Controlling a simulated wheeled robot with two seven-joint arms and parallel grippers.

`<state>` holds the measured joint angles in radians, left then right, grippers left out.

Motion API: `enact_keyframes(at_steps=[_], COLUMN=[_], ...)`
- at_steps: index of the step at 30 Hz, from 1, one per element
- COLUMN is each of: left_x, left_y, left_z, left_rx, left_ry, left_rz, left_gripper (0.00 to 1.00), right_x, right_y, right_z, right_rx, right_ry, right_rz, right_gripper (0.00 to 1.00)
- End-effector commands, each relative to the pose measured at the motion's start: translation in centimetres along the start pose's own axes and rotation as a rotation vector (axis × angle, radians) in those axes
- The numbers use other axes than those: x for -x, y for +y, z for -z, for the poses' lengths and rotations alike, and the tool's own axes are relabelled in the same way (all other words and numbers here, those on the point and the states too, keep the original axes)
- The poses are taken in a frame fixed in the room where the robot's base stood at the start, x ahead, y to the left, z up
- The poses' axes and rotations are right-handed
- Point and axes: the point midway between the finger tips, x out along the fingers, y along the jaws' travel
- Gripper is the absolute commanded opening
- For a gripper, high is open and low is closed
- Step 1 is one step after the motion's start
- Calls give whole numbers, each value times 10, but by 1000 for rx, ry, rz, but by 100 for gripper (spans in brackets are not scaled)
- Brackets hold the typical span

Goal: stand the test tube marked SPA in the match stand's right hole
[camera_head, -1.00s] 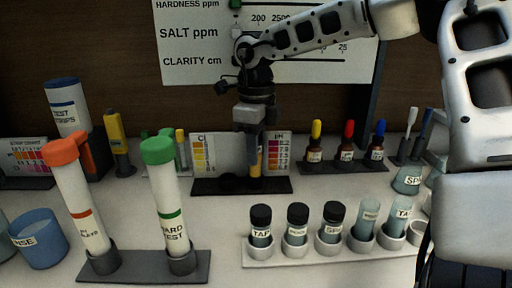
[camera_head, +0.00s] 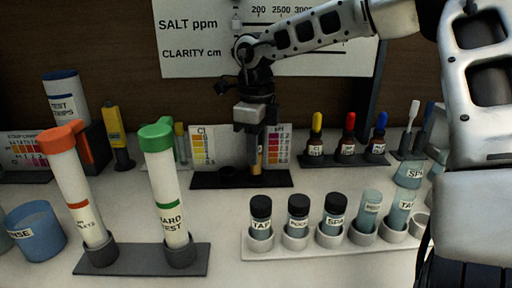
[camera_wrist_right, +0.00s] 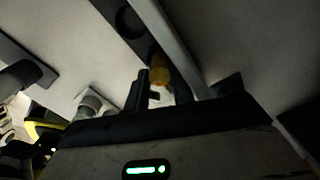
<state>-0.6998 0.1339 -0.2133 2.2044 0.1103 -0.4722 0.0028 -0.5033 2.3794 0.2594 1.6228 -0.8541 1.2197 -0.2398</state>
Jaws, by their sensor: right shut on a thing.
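The match stand is a dark base (camera_head: 212,181) at the back middle, with a Cl colour card (camera_head: 202,146) and a pH colour card (camera_head: 278,145). My right gripper (camera_head: 254,128) points down in front of it and is shut on a test tube (camera_head: 255,166) with yellow-orange content. The tube is upright over the right part of the base, its lower end at or just above the base; I cannot tell if it is in the right hole. Its marking is hidden. The right wrist view shows the yellow tube (camera_wrist_right: 159,72) and an empty hole in the dark base (camera_wrist_right: 128,22). My left gripper is not in view.
An orange-capped tube (camera_head: 77,185) and a green-capped tube (camera_head: 165,190) stand front left. A white rack (camera_head: 290,252) of small vials is front right. Dropper bottles (camera_head: 347,135) stand right of the match stand. A beaker marked SPA (camera_head: 408,173) is further right.

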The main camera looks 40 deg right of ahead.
Motion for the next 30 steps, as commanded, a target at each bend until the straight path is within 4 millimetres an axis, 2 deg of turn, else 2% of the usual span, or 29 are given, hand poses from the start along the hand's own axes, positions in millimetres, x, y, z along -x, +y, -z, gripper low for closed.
enact_keyframes(at_steps=[13,14,15,16,30], left_x=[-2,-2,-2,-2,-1], left_y=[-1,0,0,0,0], left_z=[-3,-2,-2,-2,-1], left_rx=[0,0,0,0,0], left_ry=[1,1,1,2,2], left_rz=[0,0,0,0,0], left_gripper=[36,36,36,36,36], right_x=[-5,-4,-4,-4,-1], right_y=[0,0,0,0,-4], right_z=[0,0,0,0,0], right_rx=[0,0,0,0,-5], right_ry=[0,0,0,0,-6], right_rz=[0,0,1,1,10], right_gripper=[3,33,44,50,50])
